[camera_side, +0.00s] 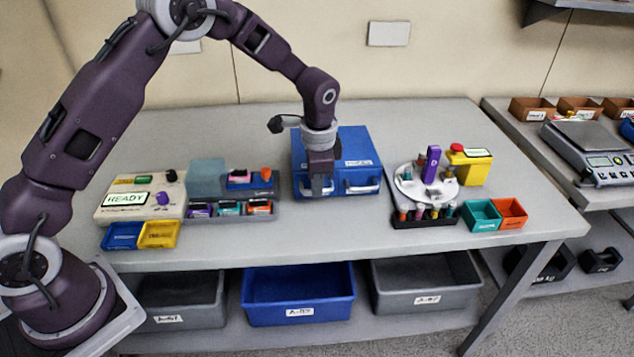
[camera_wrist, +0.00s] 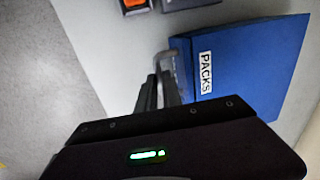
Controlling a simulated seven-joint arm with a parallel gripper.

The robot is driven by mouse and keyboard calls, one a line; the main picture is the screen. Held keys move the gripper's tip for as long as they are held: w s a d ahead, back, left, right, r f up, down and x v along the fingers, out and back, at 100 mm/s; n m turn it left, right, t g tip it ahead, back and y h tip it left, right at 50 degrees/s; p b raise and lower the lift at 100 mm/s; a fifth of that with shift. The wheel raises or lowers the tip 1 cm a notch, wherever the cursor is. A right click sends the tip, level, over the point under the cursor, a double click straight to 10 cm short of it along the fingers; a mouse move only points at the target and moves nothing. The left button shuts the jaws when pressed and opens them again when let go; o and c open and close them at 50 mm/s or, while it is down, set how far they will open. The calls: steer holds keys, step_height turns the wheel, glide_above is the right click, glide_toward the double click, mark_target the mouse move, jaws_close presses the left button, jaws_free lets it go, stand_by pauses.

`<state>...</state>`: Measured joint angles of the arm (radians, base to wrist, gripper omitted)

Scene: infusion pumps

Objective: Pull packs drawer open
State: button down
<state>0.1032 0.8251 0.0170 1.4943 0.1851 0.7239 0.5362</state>
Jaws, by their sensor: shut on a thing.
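The blue drawer cabinet (camera_side: 343,143) stands on the workbench, with two front drawers side by side. The PACKS drawer (camera_wrist: 235,73) shows in the wrist view with its white PACKS label (camera_wrist: 205,72). Its grey handle (camera_wrist: 167,63) is partly hidden by the fingers. My gripper (camera_side: 318,190) is in front of the left drawer, pointing down, and hides most of that drawer's front. In the wrist view my gripper (camera_wrist: 160,88) is shut on the handle. I cannot tell whether the drawer stands out at all from the cabinet. The right drawer's handle (camera_side: 362,188) is free.
Left of the cabinet are a grey tray (camera_side: 231,217) of small items and a READY device (camera_side: 140,200). To the right are a round white carousel (camera_side: 408,183), a vial rack (camera_side: 425,219) and small bins (camera_side: 481,215). Bench space in front of the cabinet (camera_side: 330,228) is clear.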

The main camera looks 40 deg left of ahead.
stand_by(0.9)
steer(key=s+d, duration=1)
steer(key=shift+d, duration=0.25)
steer(key=shift+s, duration=0.1)
steer(key=c, duration=1.5)
jaws_free()
step_height(320, 180, up, 7)
steer(key=shift+s+d, duration=0.4)
steer(key=shift+s, duration=0.05)
steer(key=shift+r, duration=0.1)
